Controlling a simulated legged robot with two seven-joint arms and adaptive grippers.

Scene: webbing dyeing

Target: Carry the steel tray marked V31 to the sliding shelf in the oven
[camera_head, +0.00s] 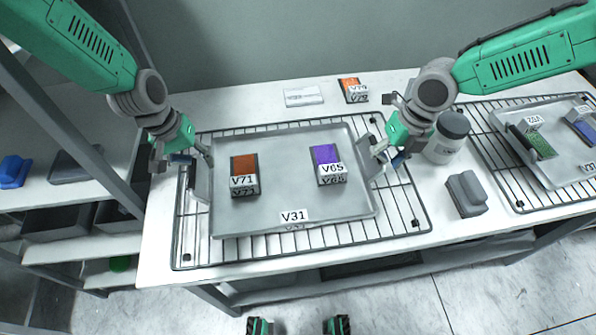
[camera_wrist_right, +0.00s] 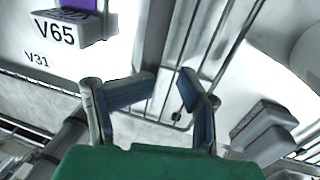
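The steel tray marked V31 (camera_head: 270,208) lies flat on a wire rack on the white table. It holds an orange-brown sample labelled V71 (camera_head: 244,175) and a purple sample labelled V65 (camera_head: 327,165). The V65 label block (camera_wrist_right: 72,28) and part of the tray also show in the right wrist view. My left gripper (camera_head: 194,157) is at the tray's left edge, its fingers apart. My right gripper (camera_head: 387,160) is at the tray's right edge; in the right wrist view its fingertips (camera_wrist_right: 168,82) are apart near that edge. Contact is unclear. I see no oven or sliding shelf.
A second tray (camera_head: 553,163) marked V37 rests on another rack at the right. A grey-lidded jar (camera_head: 449,137) and a grey block (camera_head: 467,193) stand close to my right gripper. A labelled orange sample (camera_head: 352,88) sits behind. Shelving with bins (camera_head: 60,217) is at the left.

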